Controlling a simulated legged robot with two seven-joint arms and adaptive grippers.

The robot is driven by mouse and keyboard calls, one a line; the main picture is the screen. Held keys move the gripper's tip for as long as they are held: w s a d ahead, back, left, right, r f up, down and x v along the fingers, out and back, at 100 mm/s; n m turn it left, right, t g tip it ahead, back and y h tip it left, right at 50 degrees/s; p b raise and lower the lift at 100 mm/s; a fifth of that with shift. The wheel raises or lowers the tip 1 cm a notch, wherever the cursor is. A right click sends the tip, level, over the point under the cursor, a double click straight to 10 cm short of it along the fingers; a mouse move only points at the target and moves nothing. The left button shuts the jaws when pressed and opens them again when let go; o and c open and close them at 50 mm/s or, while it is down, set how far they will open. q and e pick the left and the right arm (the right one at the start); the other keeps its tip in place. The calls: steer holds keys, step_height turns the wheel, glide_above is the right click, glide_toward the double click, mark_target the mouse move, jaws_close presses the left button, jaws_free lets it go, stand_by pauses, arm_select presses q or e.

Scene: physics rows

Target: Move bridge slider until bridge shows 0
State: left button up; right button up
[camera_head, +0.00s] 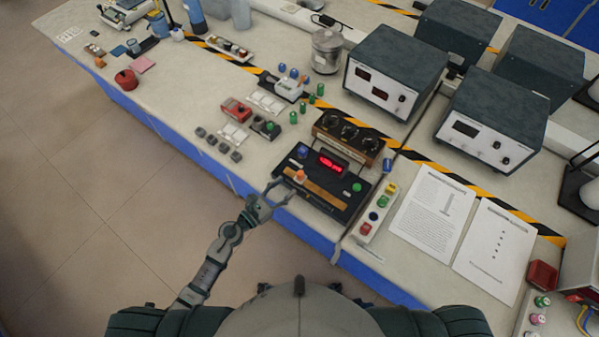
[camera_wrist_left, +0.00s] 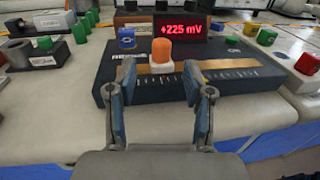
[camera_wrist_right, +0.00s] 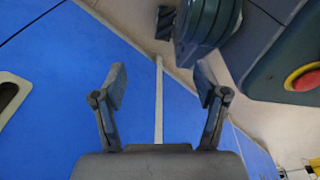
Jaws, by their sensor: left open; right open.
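The bridge (camera_head: 340,199) is a dark box near the table's front edge. Its red display (camera_head: 332,163) reads +225 mV in the left wrist view (camera_wrist_left: 181,29). The slider (camera_head: 299,175) has an orange knob on a pale base, toward the left part of the strip; it also shows in the left wrist view (camera_wrist_left: 161,51). My left gripper (camera_head: 276,189) is open at the bridge's front edge, its fingers either side of the slider's line but short of it, apart from the knob. My right gripper (camera_wrist_right: 160,75) is open and empty, outside the head view.
A box with dark dials (camera_head: 347,138) stands behind the bridge. A strip with coloured buttons (camera_head: 378,213) lies to its right, small modules (camera_head: 236,109) to its left. Printed sheets (camera_head: 434,217) lie farther right. A blue panel (camera_wrist_right: 50,90) fills much of the right wrist view.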

mark_target(297, 177)
arm_select(q)
steer(key=x, duration=0.6)
steer(key=shift+w+d+f+p, duration=0.1)
steer(key=shift+w+d+p, duration=0.1)
steer(key=shift+p, duration=0.1)
steer(key=shift+w+d, duration=0.35)
steer(key=shift+d, duration=0.25)
arm_select(e)
steer(key=shift+s+d+f, duration=0.2)
steer(key=shift+s+f, duration=0.1)
steer(key=shift+s, duration=0.25)
steer(key=shift+s+d+f, duration=0.2)
steer(key=shift+s+f, duration=0.1)
steer(key=shift+s, duration=0.25)
arm_select(q)
steer(key=shift+a, duration=0.15)
steer(key=shift+a, duration=0.15)
jaws_close()
arm_select(e)
steer(key=shift+a+r, duration=0.1)
steer(key=shift+a, duration=0.05)
